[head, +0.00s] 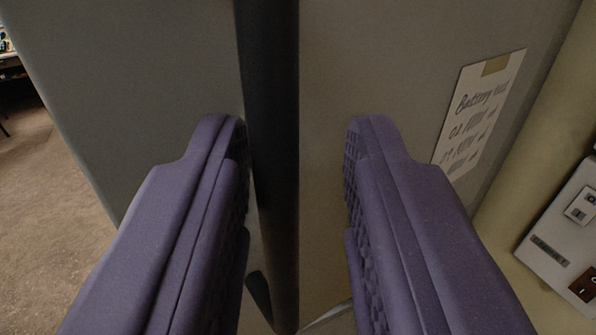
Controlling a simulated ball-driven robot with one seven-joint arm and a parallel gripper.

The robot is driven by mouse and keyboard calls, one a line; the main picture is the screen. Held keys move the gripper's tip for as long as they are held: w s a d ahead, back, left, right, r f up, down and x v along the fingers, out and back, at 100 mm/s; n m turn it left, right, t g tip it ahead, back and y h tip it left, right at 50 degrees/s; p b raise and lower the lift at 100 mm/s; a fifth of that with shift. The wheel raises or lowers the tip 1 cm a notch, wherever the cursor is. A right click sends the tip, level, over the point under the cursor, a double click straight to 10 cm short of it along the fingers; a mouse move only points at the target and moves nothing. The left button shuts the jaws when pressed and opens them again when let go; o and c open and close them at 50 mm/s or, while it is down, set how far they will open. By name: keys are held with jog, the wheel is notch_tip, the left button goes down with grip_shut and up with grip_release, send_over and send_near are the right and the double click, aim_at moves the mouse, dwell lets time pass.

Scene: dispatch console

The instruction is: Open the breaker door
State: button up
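My gripper (298,135) is open, with its two purple ridged fingers spread apart in the head view. A dark upright bar (271,110), which looks like a door handle, runs from the top of the picture down between the fingers. It appears closer to the left finger; I cannot tell whether they touch. Behind it is the grey front of a cabinet, which seems to be the breaker door (375,60). The door looks shut, though its edges are mostly out of view or hidden by the fingers.
A handwritten note (480,110) is taped to the grey front at right. Beyond it is a pale wall (545,130) with a light panel (560,240) carrying small switches. Brown floor (50,190) lies open at left, with dark furniture at the far left edge.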

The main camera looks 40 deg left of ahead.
jog(key=v, duration=0.6)
jog(key=shift+s+d, duration=0.25)
jog(key=shift+s, duration=0.05)
jog(key=shift+r, duration=0.1)
jog(key=w+r+m+t+h, duration=0.1)
jog(key=w+r+t+h, duration=0.15)
jog(key=r, duration=0.45)
jog(key=w+d+r+m+t+h, duration=0.1)
jog(key=w+r+t+h, duration=0.1)
jog(key=w+r+h, duration=0.3)
jog(key=w+r+m+t+h, duration=0.1)
jog(key=r+m+t+h, duration=0.15)
jog(key=r, duration=0.55)
jog(key=s+a+r+m+h, duration=0.2)
jog(key=s+r+m+h, duration=0.3)
jog(key=r, duration=0.4)
jog(key=s+a+r+g+y, duration=0.2)
jog(key=s+a+r+g, duration=0.2)
jog(key=s+a, duration=0.75)
notch_tip(320, 180, down, 20)
jog(key=w+b, duration=0.1)
jog(key=b, duration=1.8)
jog(key=shift+w+a+f+n+g+b, duration=0.15)
jog(key=shift+w+a+n+g+b, duration=0.15)
jog(key=shift+w+a+n+b, duration=0.1)
